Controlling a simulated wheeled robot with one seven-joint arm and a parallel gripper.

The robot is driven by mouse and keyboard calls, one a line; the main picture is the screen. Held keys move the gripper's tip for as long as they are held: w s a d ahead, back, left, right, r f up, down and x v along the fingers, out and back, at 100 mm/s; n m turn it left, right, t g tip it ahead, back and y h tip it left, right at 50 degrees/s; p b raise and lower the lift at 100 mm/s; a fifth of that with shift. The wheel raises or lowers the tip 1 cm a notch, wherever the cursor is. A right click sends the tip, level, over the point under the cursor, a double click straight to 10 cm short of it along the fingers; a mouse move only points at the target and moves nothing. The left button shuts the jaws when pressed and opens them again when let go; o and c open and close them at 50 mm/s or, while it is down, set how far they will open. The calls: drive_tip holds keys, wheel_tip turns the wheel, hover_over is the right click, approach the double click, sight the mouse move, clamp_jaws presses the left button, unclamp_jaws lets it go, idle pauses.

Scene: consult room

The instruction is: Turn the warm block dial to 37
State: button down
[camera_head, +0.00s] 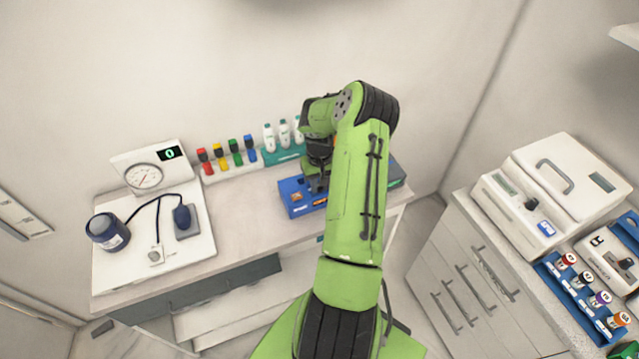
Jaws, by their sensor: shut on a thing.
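My gripper (317,184) points down at the blue tray (290,202) on the back counter. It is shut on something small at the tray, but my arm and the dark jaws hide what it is. Two white devices stand on the right counter. The larger one has a dark knob (531,203) on its front. The smaller one (597,243) is partly cut off at the right edge and also shows a dark knob (626,263). I cannot tell which device is the warm block, and no dial numbers are readable.
A blue rack (572,290) of capped tubes sits at the right. The counter's middle front is clear.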

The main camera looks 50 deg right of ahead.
drive_tip(key=m+b, duration=0.3)
drive_tip(key=m, duration=0.3)
drive_tip(key=shift+d+f+b, duration=0.1)
drive_tip(key=shift+b, duration=0.2)
drive_tip(key=m+b, duration=0.2)
drive_tip(key=m, duration=0.2)
drive_tip(key=shift+m, duration=0.4)
drive_tip(key=c, duration=0.9)
unclamp_jaws()
drive_tip(key=shift+c, duration=0.2)
wheel_tip(320, 180, up, 16)
